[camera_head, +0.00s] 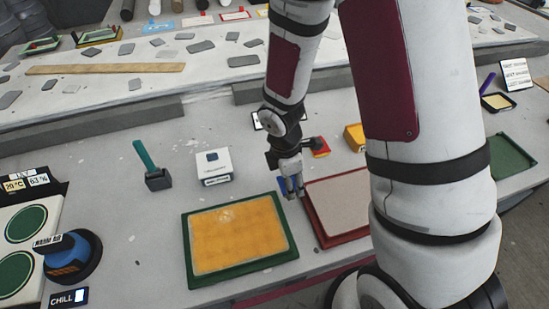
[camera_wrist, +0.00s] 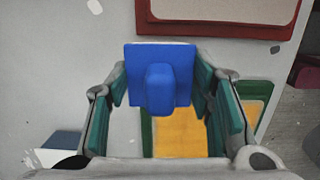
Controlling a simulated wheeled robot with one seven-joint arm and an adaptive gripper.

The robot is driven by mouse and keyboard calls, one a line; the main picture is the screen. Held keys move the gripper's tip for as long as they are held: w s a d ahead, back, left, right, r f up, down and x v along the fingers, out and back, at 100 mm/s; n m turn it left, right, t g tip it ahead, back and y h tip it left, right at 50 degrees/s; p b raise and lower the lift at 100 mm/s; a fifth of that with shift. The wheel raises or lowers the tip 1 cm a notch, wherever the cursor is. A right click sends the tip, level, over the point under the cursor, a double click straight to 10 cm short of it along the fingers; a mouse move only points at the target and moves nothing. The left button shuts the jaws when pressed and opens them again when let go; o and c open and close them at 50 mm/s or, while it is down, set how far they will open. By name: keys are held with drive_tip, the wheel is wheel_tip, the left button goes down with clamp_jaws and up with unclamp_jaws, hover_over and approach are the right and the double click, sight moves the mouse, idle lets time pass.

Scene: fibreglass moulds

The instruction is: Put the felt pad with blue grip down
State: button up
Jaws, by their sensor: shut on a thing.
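The felt pad with blue grip (camera_wrist: 140,62) is held in my gripper (camera_wrist: 162,95). In the wrist view it shows as a flat blue plate with a blue block grip in the middle and a thin pale edge along the top. The fingers stand on either side of the grip. In the head view a small blue part of the pad (camera_head: 282,186) shows beside my gripper (camera_head: 292,190), above the gap between the green and red moulds. My gripper hides most of the pad there. I cannot tell how high it is above the bench.
A green mould with orange filling (camera_head: 187,255) lies to the left, and a red-framed mould with a pale surface (camera_head: 340,195) to the right. A white box (camera_head: 214,166) and a teal-handled tool (camera_head: 158,180) stand behind. Bare bench lies left of the green mould.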

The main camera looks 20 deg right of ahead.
drive_tip(key=shift+s+d+f+b, duration=0.2)
drive_tip(key=shift+s+d, duration=0.1)
drive_tip(key=shift+d, duration=0.2)
drive_tip(key=shift+s+d+f+b, duration=0.15)
drive_tip(key=shift+s+d, duration=0.1)
drive_tip(key=shift+d, duration=0.2)
drive_tip(key=shift+w+d, duration=0.1)
drive_tip(key=shift+d, duration=0.05)
drive_tip(key=w, duration=0.5)
drive_tip(key=w+f, duration=0.1)
drive_tip(key=w, duration=0.9)
drive_tip(key=shift+w+a+f+p, duration=0.25)
drive_tip(key=shift+w+f+p, duration=0.05)
drive_tip(key=shift+f, duration=0.05)
drive_tip(key=shift+s+f, duration=0.2)
drive_tip(key=shift+f, duration=1.05)
drive_tip(key=shift+w+f+p, duration=0.1)
drive_tip(key=shift+f+p, duration=0.2)
drive_tip(key=shift+f, duration=0.1)
drive_tip(key=shift+f, duration=0.2)
drive_tip(key=o, duration=1.3)
drive_tip(key=shift+r, duration=0.1)
